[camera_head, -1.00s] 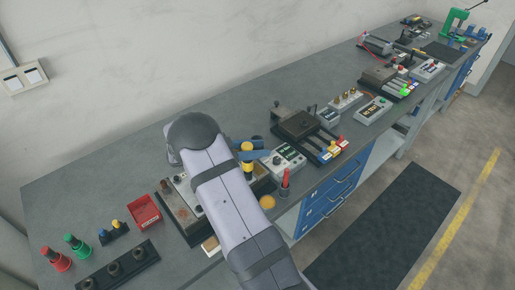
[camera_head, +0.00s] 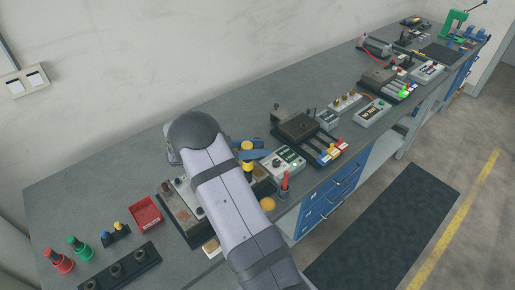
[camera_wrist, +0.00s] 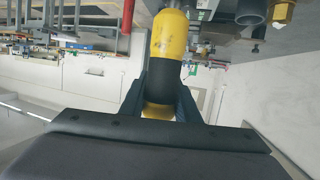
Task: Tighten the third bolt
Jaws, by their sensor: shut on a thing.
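My gripper (camera_wrist: 160,105) is shut on a yellow and black tool (camera_wrist: 168,45), whose body stands between the two dark blue fingers in the wrist view. In the head view the yellow tool (camera_head: 247,152) shows just right of my arm's end, above the bench, with the blue fingers beside it. A metal fixture plate (camera_head: 183,212) lies on the bench partly behind my arm. My arm hides much of the work area. I cannot make out the third bolt or whether the tool touches one. A brass-coloured fitting (camera_wrist: 281,12) shows at the wrist view's upper right.
A red bin (camera_head: 146,213), red and green buttons (camera_head: 62,262) and a black block with round sockets (camera_head: 118,268) are at the left. A control box (camera_head: 283,163) and a dark fixture (camera_head: 300,128) stand to the right. Bare bench (camera_head: 100,190) lies behind the bin.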

